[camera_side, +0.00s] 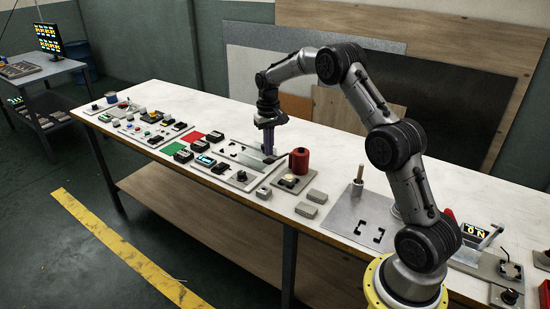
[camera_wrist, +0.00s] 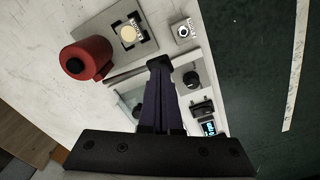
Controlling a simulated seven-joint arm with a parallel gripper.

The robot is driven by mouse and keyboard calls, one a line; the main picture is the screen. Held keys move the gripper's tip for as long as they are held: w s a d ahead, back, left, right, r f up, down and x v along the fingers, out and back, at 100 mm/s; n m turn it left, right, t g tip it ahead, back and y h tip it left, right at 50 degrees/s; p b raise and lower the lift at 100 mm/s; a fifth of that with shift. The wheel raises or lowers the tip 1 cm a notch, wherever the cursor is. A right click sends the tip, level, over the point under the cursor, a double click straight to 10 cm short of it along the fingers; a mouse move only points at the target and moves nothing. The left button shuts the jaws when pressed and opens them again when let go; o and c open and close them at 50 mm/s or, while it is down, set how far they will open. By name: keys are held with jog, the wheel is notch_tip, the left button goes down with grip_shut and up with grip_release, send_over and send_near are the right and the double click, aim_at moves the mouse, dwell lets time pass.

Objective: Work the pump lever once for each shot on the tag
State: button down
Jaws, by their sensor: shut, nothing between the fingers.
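My gripper (camera_side: 268,152) points down over the panel (camera_side: 240,176) in the middle of the bench, left of a red cylinder (camera_side: 299,161). In the wrist view its dark purple fingers (camera_wrist: 160,68) are together and empty. The red cylinder (camera_wrist: 88,58) has a dark cap there. Beside it is a grey plate (camera_wrist: 103,25) with a pale round piece (camera_wrist: 128,36) and a small marked label. I cannot make out for sure which part is the pump lever, and no shot count is readable. The fingers hide part of the panel; contact cannot be told.
Panels with switches and knobs (camera_side: 150,127) fill the bench's left part, beside green (camera_side: 172,149) and red (camera_side: 192,138) patches. Small grey blocks (camera_side: 317,196) lie at the front. An upright post (camera_side: 359,172) stands on a metal plate at right. The rear bench strip is clear.

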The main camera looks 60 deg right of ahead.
aim_at(269, 160)
dwell(0.4)
jog(key=shift+f, duration=2.95)
jog(key=shift+r, duration=4)
notch_tip(269, 160, up, 4)
jog(key=shift+f, duration=3.05)
jog(key=shift+f, duration=0.1)
